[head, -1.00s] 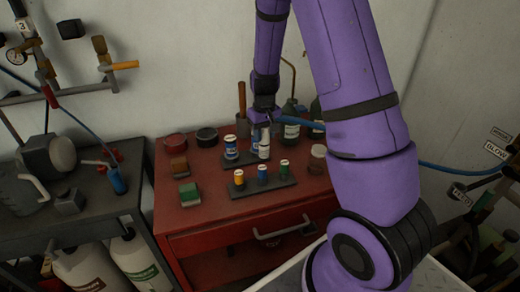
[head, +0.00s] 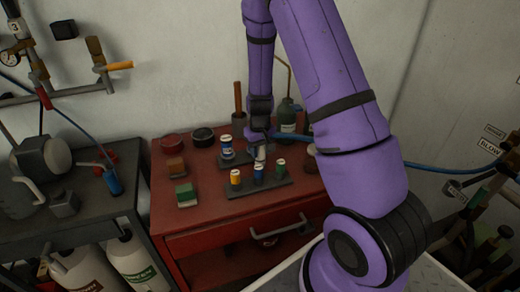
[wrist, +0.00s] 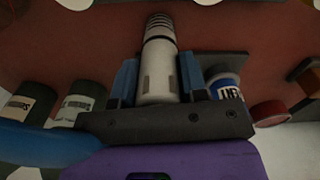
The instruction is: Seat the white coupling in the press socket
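The white coupling (wrist: 159,70) is a pale cylinder with a ribbed grey end. In the wrist view it lies between the two blue fingers of my gripper (wrist: 160,78), which sit close along both sides; I cannot tell whether they press on it. In the head view my gripper (head: 259,138) is directly above and around the coupling's upper part, and only a small white piece of the coupling (head: 260,153) shows below it. I cannot make out the press socket in these frames.
A blue-and-white coupling (head: 226,147) stands just left of my gripper. In front, a dark rack (head: 277,186) holds yellow, blue and green couplings. Bottles (wrist: 80,108) stand nearby.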

